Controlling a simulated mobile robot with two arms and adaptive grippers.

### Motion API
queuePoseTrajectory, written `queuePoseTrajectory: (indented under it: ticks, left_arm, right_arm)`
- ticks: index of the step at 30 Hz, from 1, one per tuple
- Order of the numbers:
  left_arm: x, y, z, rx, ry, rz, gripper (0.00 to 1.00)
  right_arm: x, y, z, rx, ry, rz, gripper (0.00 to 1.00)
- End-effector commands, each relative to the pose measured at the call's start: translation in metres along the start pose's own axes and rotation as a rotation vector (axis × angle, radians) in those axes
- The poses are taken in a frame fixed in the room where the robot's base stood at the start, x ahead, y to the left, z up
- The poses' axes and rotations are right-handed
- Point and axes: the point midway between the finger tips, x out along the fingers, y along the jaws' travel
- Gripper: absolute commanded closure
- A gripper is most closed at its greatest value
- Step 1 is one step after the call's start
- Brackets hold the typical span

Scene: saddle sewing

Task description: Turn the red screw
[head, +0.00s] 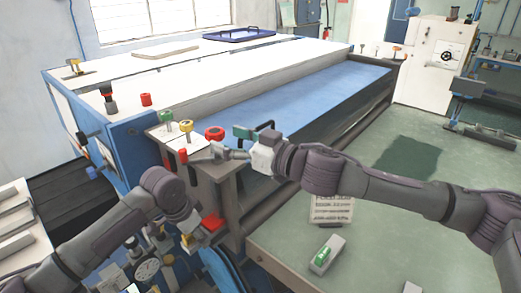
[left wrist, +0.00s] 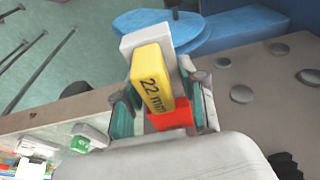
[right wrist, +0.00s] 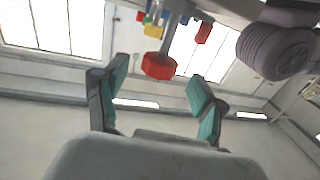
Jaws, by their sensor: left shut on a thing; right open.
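The red screw (head: 214,133) has a broad faceted head and stands on the grey end bracket of the long blue machine. In the right wrist view the red screw (right wrist: 158,66) shows ahead of the fingers, in the gap between them. My right gripper (head: 230,142) is open and empty, just right of the screw. It shows wide apart in the right wrist view (right wrist: 150,92). My left gripper (left wrist: 160,105) is shut on a yellow block marked 22 mm (left wrist: 152,80), with white and red parts beside it. In the head view it is low, below the bracket, and partly hidden.
The blue bed (head: 310,100) runs back right. A green-topped table (head: 400,245) at lower right carries a small block (head: 323,254).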

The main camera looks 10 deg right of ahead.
Motion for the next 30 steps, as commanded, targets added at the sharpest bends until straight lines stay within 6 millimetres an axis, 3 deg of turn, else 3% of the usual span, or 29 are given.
queuePoseTrajectory:
  ticks: [6, 12, 25, 28, 30]
  left_arm:
    - [0.0, 0.001, -0.001, 0.001, 0.002, 0.001, 0.87]
    - [0.0, 0.001, -0.001, 0.002, 0.002, 0.001, 0.87]
    - [0.0, 0.001, -0.001, 0.002, 0.002, 0.002, 0.87]
    - [0.0, 0.001, -0.001, 0.002, 0.002, 0.002, 0.87]
    - [0.0, 0.001, -0.001, 0.002, 0.002, 0.002, 0.87]
  right_arm:
    - [-0.043, 0.0, 0.001, -0.001, -0.001, 0.002, 0.3]
    - [-0.067, 0.0, 0.0, -0.001, 0.0, 0.002, 0.3]
    - [-0.076, -0.001, 0.0, -0.002, 0.001, 0.0, 0.3]
    - [-0.075, 0.0, -0.001, -0.002, 0.002, -0.006, 0.44]
    - [-0.071, 0.001, 0.0, -0.001, 0.004, -0.026, 0.44]
